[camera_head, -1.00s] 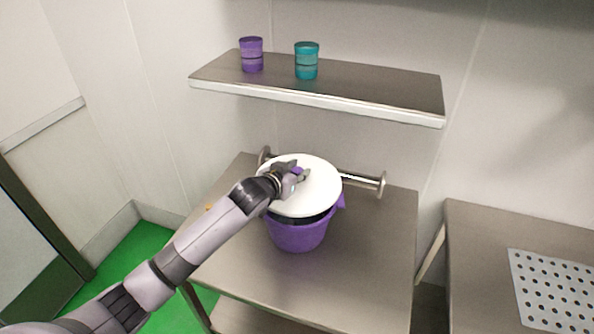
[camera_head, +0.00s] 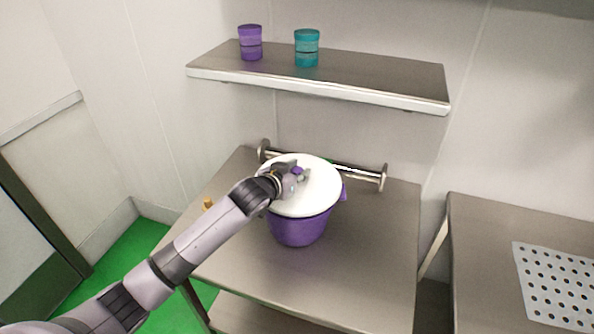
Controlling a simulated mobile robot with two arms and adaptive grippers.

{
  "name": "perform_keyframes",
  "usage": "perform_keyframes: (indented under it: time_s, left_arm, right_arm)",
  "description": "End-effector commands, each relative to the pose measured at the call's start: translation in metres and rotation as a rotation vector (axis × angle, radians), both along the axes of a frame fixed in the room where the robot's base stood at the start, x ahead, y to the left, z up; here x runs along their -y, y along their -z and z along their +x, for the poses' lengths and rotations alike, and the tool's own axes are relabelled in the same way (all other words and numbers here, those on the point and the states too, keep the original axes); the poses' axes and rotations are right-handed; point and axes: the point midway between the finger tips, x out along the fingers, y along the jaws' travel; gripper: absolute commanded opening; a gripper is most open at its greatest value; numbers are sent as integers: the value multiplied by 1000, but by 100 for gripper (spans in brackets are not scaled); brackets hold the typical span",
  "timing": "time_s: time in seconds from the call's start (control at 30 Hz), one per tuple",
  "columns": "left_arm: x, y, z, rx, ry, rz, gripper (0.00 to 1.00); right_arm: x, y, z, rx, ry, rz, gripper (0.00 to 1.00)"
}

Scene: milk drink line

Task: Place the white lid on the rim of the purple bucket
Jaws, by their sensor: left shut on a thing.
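The white lid (camera_head: 318,190) is a round disc over the top of the purple bucket (camera_head: 298,230), which stands on the steel table. The lid covers the bucket's opening and looks level with its rim. Whether it touches the rim all round cannot be told. My left gripper (camera_head: 298,174) reaches in from the left and is shut on the lid at its top, where something small and purple shows between or beside the fingers. My fingers hide the grasped part. My right gripper is not in view.
A wall shelf (camera_head: 380,82) above holds a purple cup (camera_head: 250,43) and a teal cup (camera_head: 306,48). A metal rail (camera_head: 372,176) runs behind the bucket. A small orange thing (camera_head: 208,204) lies at the table's left edge. A perforated tray (camera_head: 558,285) lies on the right table.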

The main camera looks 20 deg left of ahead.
Motion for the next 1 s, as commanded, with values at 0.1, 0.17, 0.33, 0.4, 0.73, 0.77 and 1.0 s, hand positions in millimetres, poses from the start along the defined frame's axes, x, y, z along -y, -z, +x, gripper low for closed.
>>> perform_keyframes:
  time_s: [0.1,0.17,0.33,0.4,0.73,0.77,1.0]
  left_arm:
    - [0,2,0,2,0,0,0]
    - [0,4,0,2,0,0,0]
    - [0,7,0,1,0,0,0]
    - [0,9,0,1,0,0,0]
    - [0,15,0,1,0,-1,0]
    - [0,14,0,1,0,0,27]
    - [0,14,0,0,0,0,43]
  right_arm:
    - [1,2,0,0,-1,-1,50]
    - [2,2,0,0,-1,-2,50]
    - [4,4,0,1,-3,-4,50]
    - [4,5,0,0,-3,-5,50]
    - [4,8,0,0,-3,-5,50]
    - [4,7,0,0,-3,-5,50]
    - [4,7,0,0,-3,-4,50]
